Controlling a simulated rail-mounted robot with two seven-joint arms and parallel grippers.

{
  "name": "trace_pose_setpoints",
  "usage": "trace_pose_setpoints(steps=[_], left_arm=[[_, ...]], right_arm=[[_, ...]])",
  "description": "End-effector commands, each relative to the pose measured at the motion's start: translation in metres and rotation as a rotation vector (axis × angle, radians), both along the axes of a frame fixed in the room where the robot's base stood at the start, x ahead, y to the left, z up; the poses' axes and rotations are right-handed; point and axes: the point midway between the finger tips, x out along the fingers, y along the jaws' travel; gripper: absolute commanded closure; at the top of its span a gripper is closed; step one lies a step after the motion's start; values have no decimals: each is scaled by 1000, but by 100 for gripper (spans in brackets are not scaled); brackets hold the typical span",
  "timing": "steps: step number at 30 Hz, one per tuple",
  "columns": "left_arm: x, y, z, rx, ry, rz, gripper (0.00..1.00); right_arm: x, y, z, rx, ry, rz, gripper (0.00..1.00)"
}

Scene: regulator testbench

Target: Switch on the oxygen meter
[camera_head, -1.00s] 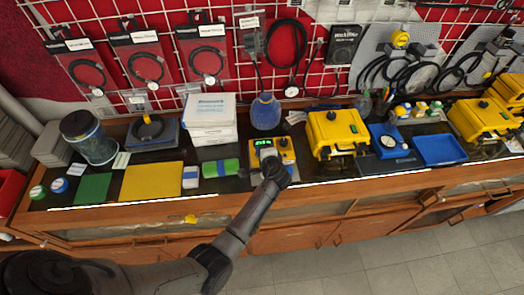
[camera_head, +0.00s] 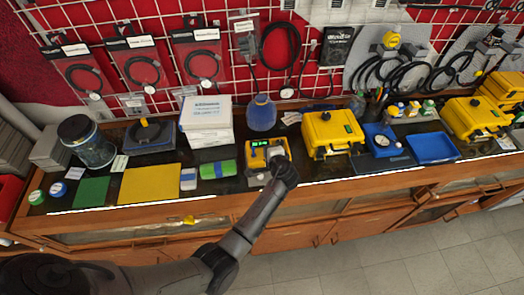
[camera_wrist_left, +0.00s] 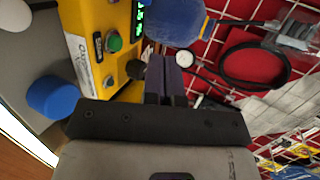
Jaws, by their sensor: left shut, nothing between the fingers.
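The oxygen meter (camera_head: 254,160) is a yellow box on the dark bench top, with a lit green display (camera_head: 267,143). In the left wrist view, its yellow face (camera_wrist_left: 88,25) carries the label "Oxygen", a green button (camera_wrist_left: 114,41), a silver round fitting (camera_wrist_left: 109,82) and a dark knob (camera_wrist_left: 134,69). My left gripper (camera_head: 282,167) is at the meter's front right and covers part of it. In the wrist view its fingers (camera_wrist_left: 166,72) are shut and empty, beside the dark knob; I cannot tell if they touch it. My right gripper is not in view.
A blue bottle (camera_head: 262,114) stands behind the meter. In the wrist view a blue cylinder (camera_wrist_left: 53,97) is near the meter. Cables hang on the red wall behind.

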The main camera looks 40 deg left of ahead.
Motion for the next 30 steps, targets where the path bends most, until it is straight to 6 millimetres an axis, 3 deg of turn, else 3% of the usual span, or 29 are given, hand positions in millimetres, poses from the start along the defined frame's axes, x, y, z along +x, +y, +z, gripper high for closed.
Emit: trace_pose_setpoints(steps=[1,3,12,21,30], left_arm=[[-3,-7,14,-1,0,-2,100],[-8,-15,23,-1,0,-1,100],[-26,-45,52,-1,1,0,100],[-35,-62,66,0,0,-1,100],[-37,-64,67,0,0,0,100]], right_arm=[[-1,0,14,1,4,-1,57],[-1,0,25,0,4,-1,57],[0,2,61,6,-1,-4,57],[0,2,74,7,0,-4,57],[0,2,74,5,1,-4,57]])
